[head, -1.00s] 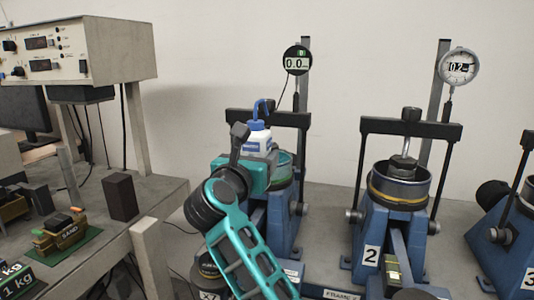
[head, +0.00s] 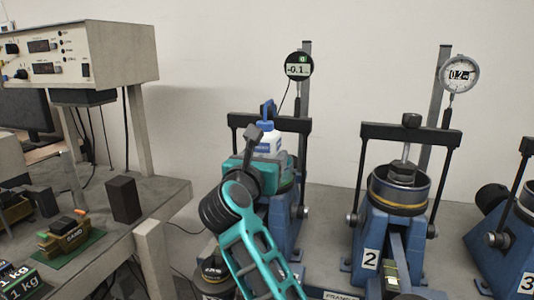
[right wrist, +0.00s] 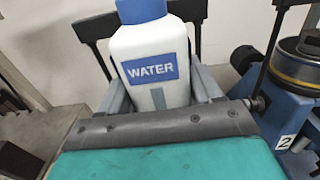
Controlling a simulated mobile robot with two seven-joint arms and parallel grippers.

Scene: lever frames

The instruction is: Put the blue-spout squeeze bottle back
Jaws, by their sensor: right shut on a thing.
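The blue-spout squeeze bottle (head: 268,144) is white with a blue cap and spout, and looks upright. Its blue WATER label faces me in the right wrist view (right wrist: 151,70). My right gripper (head: 262,160) is shut on the bottle's body, with a finger on each side in the right wrist view (right wrist: 165,92). The bottle is in front of or over the left lever frame (head: 284,225), and I cannot tell the height between them. My gripper hides most of that frame's cup. My left gripper is not in view.
The lever frame marked 2 (head: 371,240) stands to the right, with a dial gauge (head: 460,75) above. A digital gauge (head: 298,66) hangs behind the bottle. At left, a bench (head: 165,196) holds a black block (head: 124,199) and a green mat (head: 85,250).

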